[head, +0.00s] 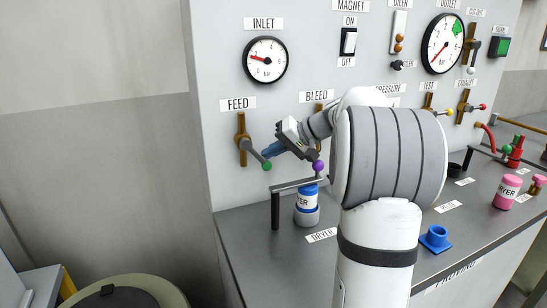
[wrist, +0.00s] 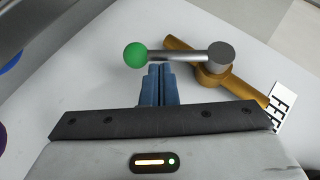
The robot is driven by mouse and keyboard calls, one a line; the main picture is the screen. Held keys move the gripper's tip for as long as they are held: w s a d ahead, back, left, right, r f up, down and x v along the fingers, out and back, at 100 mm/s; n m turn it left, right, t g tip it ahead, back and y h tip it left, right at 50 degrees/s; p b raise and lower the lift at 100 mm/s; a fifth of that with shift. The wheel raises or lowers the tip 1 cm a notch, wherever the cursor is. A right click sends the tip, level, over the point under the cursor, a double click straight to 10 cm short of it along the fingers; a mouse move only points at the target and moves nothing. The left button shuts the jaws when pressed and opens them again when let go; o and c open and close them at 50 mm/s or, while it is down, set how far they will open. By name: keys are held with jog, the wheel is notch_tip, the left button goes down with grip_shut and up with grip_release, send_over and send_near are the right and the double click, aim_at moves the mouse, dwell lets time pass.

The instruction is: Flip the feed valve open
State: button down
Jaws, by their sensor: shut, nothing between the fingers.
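The feed valve has a brass body (head: 241,128) upright on the grey panel under the FEED label (head: 238,104). Its grey lever slants down and right to a green ball (head: 267,166), across the brass pipe. In the wrist view the lever (wrist: 185,56) runs from the hub on the brass body (wrist: 250,91) to the green ball (wrist: 136,55). My gripper (head: 267,153) has its blue fingers shut and empty, just above the lever near the ball. In the wrist view the fingertips (wrist: 160,67) lie beside the lever; I cannot tell if they touch it.
The bleed valve's purple ball (head: 318,166) is close to the right of my gripper. Below stand a dark rail (head: 276,210) and a blue-topped jar (head: 307,198) on the grey ledge. My arm hides part of the panel. The panel left of the feed valve is clear.

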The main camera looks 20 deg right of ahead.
jog(key=shift+s+a+f+b, duration=0.1)
jog(key=shift+a+f+b, duration=0.3)
jog(key=shift+f+b, duration=0.4)
jog(key=shift+a+f+b, duration=0.4)
jog(key=shift+f+b, duration=0.2)
jog(key=shift+b, duration=0.4)
jog(key=shift+a+f+b, duration=0.45)
jog(key=shift+a+b, duration=0.25)
jog(key=shift+b, duration=0.25)
jog(key=shift+a, duration=0.1)
send_near(265, 163)
jog(key=a, duration=0.1)
jog(key=a+f, duration=0.1)
jog(key=shift+w+a+f+p, duration=0.3)
jog(key=shift+w+a+p, duration=0.05)
jog(key=shift+w, duration=0.05)
